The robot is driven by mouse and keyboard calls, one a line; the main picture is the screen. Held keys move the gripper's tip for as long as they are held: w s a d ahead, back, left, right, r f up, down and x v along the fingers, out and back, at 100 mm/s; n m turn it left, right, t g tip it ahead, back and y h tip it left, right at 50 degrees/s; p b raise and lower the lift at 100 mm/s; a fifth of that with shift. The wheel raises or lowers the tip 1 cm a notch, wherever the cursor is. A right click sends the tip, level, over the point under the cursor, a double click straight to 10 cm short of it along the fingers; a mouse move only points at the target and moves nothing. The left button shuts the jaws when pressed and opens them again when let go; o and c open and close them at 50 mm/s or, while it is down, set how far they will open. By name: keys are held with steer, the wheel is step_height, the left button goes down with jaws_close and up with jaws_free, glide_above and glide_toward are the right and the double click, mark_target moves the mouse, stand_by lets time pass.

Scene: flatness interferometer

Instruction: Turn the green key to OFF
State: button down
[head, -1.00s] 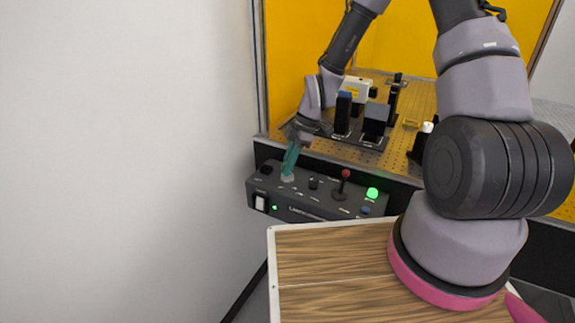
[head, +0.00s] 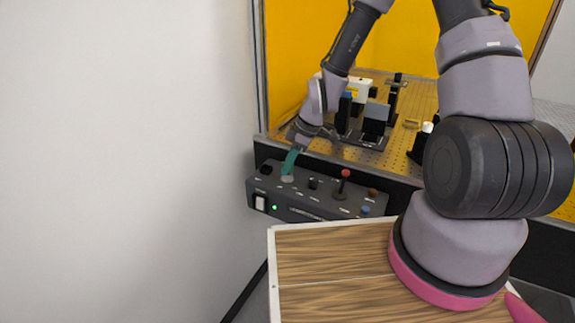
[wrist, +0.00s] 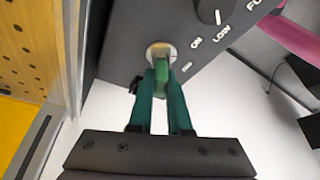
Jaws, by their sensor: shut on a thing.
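The green key (wrist: 162,80) sits in a round metal lock (wrist: 152,49) on the dark control box (head: 293,205). In the wrist view, the teal fingers of my gripper (wrist: 161,74) are shut on the key from both sides. An ON label (wrist: 196,43) is printed beside the lock; a second small mark near it is too small to read. In the head view my gripper (head: 289,170) reaches down to the left part of the box top, and its fingers hide the key.
The box also carries a red-topped lever (head: 345,175), a black knob (head: 313,184), a brown dome (head: 373,193), a blue button (head: 366,210) and a white rocker switch (head: 260,203) beside a small green light (head: 274,208). A perforated bench (head: 405,135) with optics stands behind.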

steer(key=shift+f+m, duration=0.1)
steer(key=shift+m, duration=0.5)
steer(key=shift+s, duration=0.1)
steer(key=shift+m+t+h, duration=0.3)
steer(key=shift+m+t, duration=0.3)
steer(key=shift+m, duration=0.6)
steer(key=shift+s+f+m, duration=0.1)
steer(key=shift+m, duration=0.7)
steer(key=c, duration=0.8)
jaws_free()
steer(key=shift+d+t, duration=0.1)
steer(key=shift+t, duration=0.2)
steer(key=shift+w+r, duration=0.2)
steer(key=shift+r, duration=3.4)
steer(key=shift+r, duration=0.1)
